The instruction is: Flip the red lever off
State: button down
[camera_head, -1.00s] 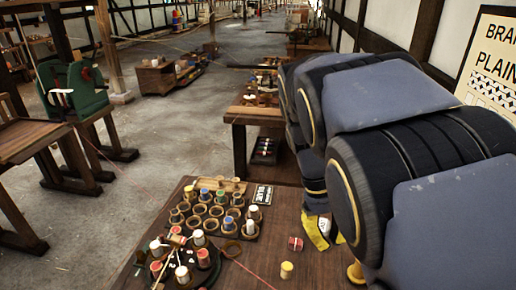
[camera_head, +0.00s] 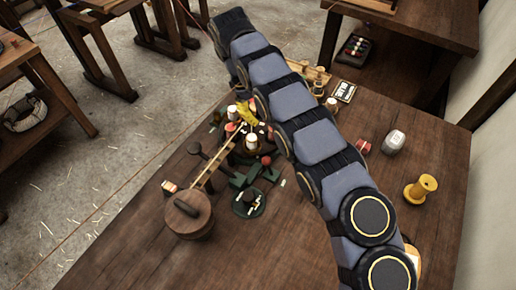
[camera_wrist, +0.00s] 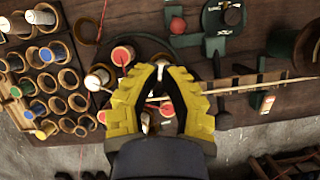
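The red lever shows as a red ball knob (camera_head: 266,160) beside dark green metalwork (camera_head: 244,176) on the table. In the wrist view the red knob (camera_wrist: 178,25) is near the top, beside the green piece. My gripper (camera_head: 244,113) has yellow fingers and is over the bobbin rack, behind and left of the knob in the head view. In the wrist view my gripper (camera_wrist: 160,69) points toward the bobbins, below and left of the knob, apart from it. My arm hides part of the rack.
White and red bobbins (camera_wrist: 122,56) crowd round the fingers. A rack of cups (camera_wrist: 60,78) is at left. A wooden rod (camera_head: 220,150) runs beside the green piece to a lidded wooden pot (camera_head: 188,212).

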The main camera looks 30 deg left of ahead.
aim_at(269, 167)
jog(key=shift+s+a+f+n, duration=0.2)
jog(key=shift+s+a+f, duration=0.2)
jog(key=shift+a, duration=0.15)
jog(key=shift+s+a+f+n, duration=0.2)
jog(key=shift+s+a+f, duration=0.2)
jog(key=shift+a, duration=0.15)
jog(key=x, duration=1)
jog(key=shift+a, duration=0.1)
jog(key=shift+d+r+y, duration=0.25)
jog(key=shift+d+y, duration=0.1)
jog(key=shift+y, duration=0.35)
jog(key=shift+d+r+y, duration=0.3)
jog(key=shift+d+y, duration=0.1)
jog(key=shift+y, duration=0.3)
jog(key=shift+s+d+r+y, duration=0.1)
jog(key=shift+d+r+y, duration=0.1)
jog(key=shift+d+y, duration=0.5)
jog(key=shift+d+r, duration=0.2)
jog(key=shift+d, duration=1.05)
